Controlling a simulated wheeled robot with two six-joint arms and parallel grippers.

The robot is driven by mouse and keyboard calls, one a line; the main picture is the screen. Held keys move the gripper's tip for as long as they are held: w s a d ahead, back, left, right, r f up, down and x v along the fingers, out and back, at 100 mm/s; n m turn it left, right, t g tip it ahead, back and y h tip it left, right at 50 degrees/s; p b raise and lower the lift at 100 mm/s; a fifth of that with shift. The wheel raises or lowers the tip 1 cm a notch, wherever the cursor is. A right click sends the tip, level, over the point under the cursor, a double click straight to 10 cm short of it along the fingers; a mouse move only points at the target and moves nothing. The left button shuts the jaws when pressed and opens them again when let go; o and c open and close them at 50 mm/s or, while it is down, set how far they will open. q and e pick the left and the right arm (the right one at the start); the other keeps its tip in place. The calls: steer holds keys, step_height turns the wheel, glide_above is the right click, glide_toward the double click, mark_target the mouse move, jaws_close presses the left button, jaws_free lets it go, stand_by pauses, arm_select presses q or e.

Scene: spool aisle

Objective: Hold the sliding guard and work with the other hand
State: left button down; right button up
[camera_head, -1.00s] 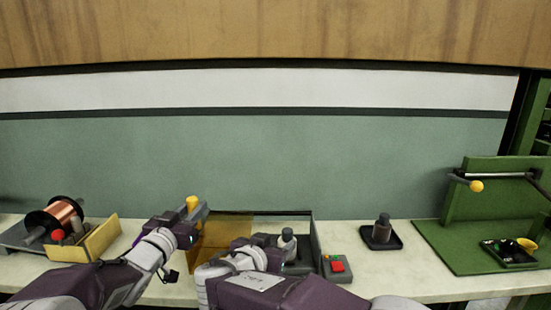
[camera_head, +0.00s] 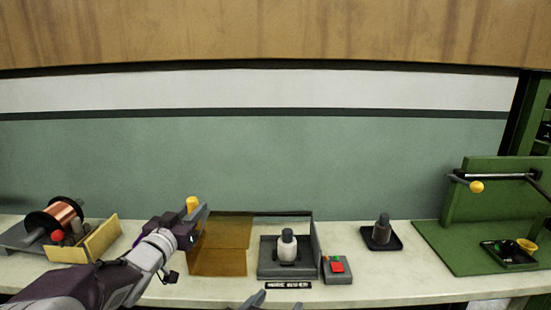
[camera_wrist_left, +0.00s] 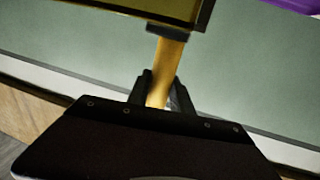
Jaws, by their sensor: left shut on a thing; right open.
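The sliding guard is a see-through amber panel (camera_head: 222,248) at the left part of a grey-framed station, slid left of the opening. Its yellow handle (camera_head: 192,203) stands at the guard's left edge. My left gripper (camera_head: 190,236) is shut on that handle; in the left wrist view, the fingers (camera_wrist_left: 163,95) close around the yellow handle (camera_wrist_left: 168,60). A white piece with a dark grey top (camera_head: 288,247) stands upright in the grey fixture (camera_head: 265,270), uncovered. My right gripper (camera_head: 266,300) is open and empty at the bottom edge, in front of the station, mostly out of frame.
A control box (camera_head: 337,270) with red and green buttons stands right of the station. A dark grey piece (camera_head: 382,230) sits on a black tray further right. A copper spool (camera_head: 63,214) is at left; a green stand (camera_head: 485,225) is at right.

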arm_select(q)
steer(key=shift+r, duration=0.2)
steer(key=d, duration=1.8)
stand_by(0.7)
steer(key=c, duration=1.3)
jaws_free()
steer(key=shift+d, duration=0.1)
steer(key=shift+o, duration=1.2)
steer(key=shift+f, duration=0.15)
steer(key=shift+f, duration=0.15)
